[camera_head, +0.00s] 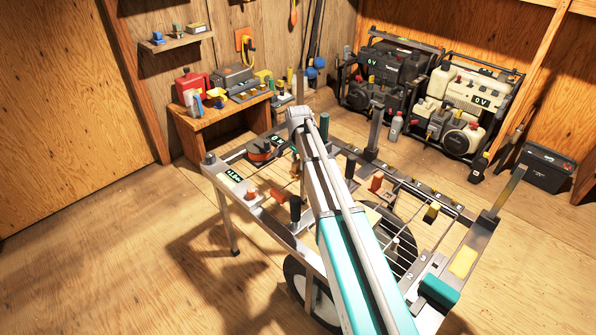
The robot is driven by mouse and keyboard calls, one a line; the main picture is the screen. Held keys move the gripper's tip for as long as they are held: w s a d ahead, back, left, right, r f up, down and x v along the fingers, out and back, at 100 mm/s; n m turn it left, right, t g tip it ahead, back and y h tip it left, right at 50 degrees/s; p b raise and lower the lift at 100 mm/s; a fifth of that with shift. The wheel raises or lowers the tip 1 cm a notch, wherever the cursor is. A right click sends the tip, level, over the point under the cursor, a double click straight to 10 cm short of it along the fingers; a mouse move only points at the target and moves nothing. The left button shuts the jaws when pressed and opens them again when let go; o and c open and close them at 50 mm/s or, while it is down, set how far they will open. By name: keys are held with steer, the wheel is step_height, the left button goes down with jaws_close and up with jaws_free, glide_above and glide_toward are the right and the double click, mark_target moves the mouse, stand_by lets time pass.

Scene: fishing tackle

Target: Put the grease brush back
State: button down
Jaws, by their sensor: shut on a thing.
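My arm reaches up over the wheeled metal cart (272,222) and bends at a grey joint above its far side. My gripper is hidden behind or below this arm, so neither its jaws nor anything in them can be made out. I cannot pick out the grease brush for certain. A green upright cylinder (324,126) shows just right of the arm's end. A black upright handle (295,209) and a red-orange piece (376,183) stand on the cart on either side of the arm.
An orange and dark round item (262,150) sits at the cart's far left. A wooden bench (190,136) and generators (462,105) stand behind. The floor at left is clear.

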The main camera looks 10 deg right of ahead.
mark_target(299, 161)
steer(key=shift+f+b, duration=0.95)
steer(key=shift+f, duration=0.35)
steer(key=shift+f, duration=0.15)
steer(key=shift+c, duration=2)
jaws_free()
steer(key=shift+r, duration=0.25)
step_height(299, 161, up, 12)
steer(key=p, duration=1.2)
steer(key=shift+s, duration=0.15)
steer(key=s+n, duration=1.1)
steer(key=s, duration=1.6)
